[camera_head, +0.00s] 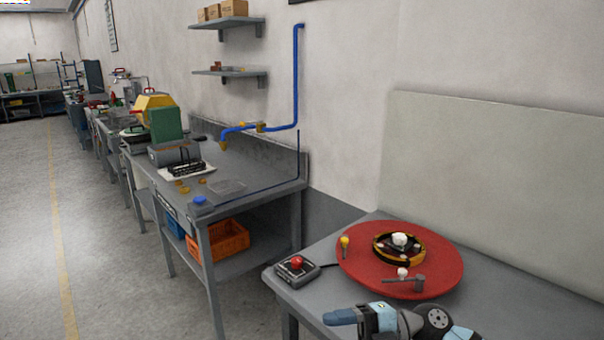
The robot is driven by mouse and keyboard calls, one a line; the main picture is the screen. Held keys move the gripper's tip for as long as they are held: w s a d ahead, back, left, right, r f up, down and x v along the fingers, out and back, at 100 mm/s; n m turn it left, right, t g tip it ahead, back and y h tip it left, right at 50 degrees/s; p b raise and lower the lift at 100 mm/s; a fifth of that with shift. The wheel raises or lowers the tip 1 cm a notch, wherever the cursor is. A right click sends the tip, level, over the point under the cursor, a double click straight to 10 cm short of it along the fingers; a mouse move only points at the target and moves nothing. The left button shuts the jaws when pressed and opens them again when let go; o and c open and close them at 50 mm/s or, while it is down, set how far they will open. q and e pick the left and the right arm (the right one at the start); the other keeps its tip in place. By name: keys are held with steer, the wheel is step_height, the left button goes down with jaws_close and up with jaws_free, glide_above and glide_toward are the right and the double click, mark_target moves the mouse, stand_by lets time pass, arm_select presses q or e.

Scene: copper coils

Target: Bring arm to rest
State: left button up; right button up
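Part of one of my arms, light blue and dark grey, shows at the bottom edge, low in front of the near table. Which arm it is I cannot tell. No gripper fingers can be made out in the head view. A red round plate (366,267) lies on the near grey table (312,296). On it sits a black and copper-yellow ring (414,259) with a white knob (400,239) in its middle.
A control box with a red button (297,262) stands left of the plate. A small yellow-topped peg (345,242) and a grey handle (405,284) are on the plate. The floor at left is clear.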

steer(key=s+d+f+m+t+h, duration=0.1)
steer(key=d+f+m+t+h, duration=0.3)
steer(key=f+m+t, duration=0.5)
steer(key=s+d+f+m+t+h, duration=0.1)
steer(key=d+f+m+t+h, duration=0.35)
steer(key=m+t, duration=0.85)
steer(key=s+d+f+m+g+h, duration=0.4)
steer(key=s+f+m+g+h, duration=0.3)
steer(key=s+f, duration=0.7)
arm_select(q)
step_height(320, 180, up, 12)
steer(key=s+a+p, duration=0.1)
steer(key=p, duration=1.3)
steer(key=shift+a+r+m+p, duration=0.2)
steer(key=shift+m+p, duration=0.1)
steer(key=shift+p, duration=0.1)
arm_select(e)
step_height(320, 180, up, 10)
steer(key=d+g, duration=0.1)
steer(key=shift+s+d+r+y, duration=0.2)
steer(key=shift+s+r+y, duration=0.05)
steer(key=shift+y, duration=0.2)
arm_select(q)
steer(key=shift+d+r, duration=0.2)
